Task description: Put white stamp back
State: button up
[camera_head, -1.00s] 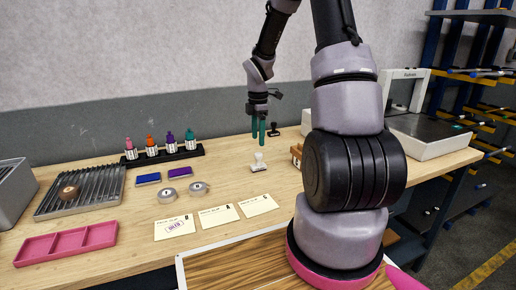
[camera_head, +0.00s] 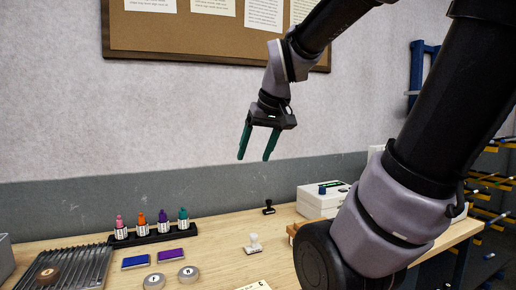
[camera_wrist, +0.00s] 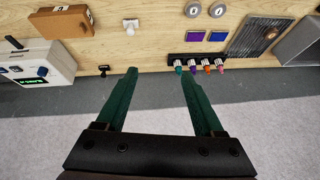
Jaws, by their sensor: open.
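The white stamp (camera_head: 254,243) stands upright on the wooden bench (camera_head: 219,258), right of the ink pads. It also shows in the wrist view (camera_wrist: 131,25), near the top. My gripper (camera_head: 256,159) is open and empty, raised high in front of the wall, well above the bench and the stamp. Its two green fingers (camera_wrist: 158,76) are spread apart in the wrist view with nothing between them. A black stamp (camera_head: 268,207) stands behind the white one, toward the wall.
Blue (camera_head: 135,262) and purple (camera_head: 170,256) ink pads and round tins (camera_head: 188,274) lie left of the white stamp. A ribbed tray (camera_head: 82,268) is at far left. A white device (camera_head: 318,202) and a wooden block (camera_head: 294,230) stand at right.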

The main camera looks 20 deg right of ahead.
jog(key=s+m, duration=0.1)
jog(key=s+r+m+t, duration=0.1)
jog(key=s, duration=0.1)
jog(key=s+a+m, duration=0.1)
jog(key=shift+s+r+y, duration=0.15)
jog(key=shift+r+y, duration=0.1)
jog(key=shift+y, duration=0.15)
dwell(0.9)
